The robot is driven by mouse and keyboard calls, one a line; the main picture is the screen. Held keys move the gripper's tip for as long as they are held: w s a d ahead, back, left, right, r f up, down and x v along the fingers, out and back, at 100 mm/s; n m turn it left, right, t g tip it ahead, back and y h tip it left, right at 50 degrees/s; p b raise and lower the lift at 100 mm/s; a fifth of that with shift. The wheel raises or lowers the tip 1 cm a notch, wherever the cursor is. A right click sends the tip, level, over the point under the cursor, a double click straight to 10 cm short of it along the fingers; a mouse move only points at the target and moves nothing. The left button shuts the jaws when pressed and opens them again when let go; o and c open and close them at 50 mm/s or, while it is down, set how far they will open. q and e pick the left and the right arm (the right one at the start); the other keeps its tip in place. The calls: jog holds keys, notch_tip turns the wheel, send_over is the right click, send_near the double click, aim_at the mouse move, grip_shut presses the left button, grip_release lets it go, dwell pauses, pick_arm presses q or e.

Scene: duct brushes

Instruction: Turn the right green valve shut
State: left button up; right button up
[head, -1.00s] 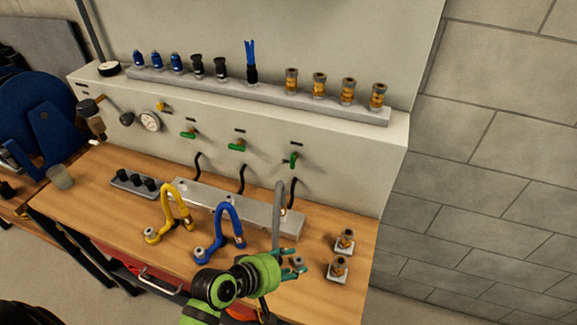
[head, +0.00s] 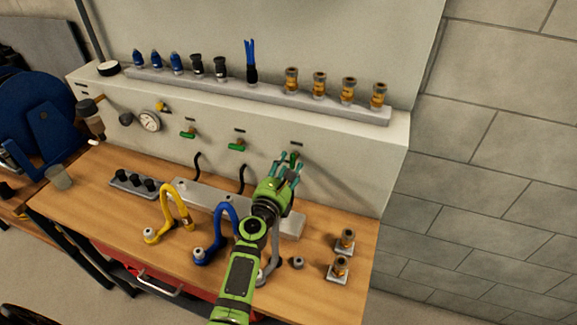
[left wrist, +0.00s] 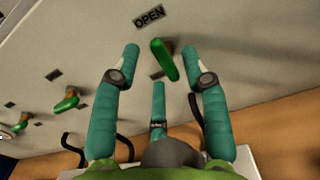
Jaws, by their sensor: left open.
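The right green valve (head: 293,158) is on the pale front panel, at the right end of a row of green valves. In the left wrist view its green handle (left wrist: 165,61) is tilted a little off upright, below an "OPEN" label (left wrist: 149,16). My left gripper (head: 289,167) is in front of this valve, open, with its teal fingers pointing at the panel. In the left wrist view the handle shows between the two upper fingertips, with a gap on each side. I cannot tell how deep the fingers reach around it. My right gripper is not in view.
Two more green valves, the middle one (head: 237,145) and the left one (head: 188,133), are on the panel. Brass fittings (head: 345,240) stand at the bench's right.

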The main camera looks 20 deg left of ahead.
pick_arm(q)
jog(key=shift+w, duration=0.55)
grip_shut()
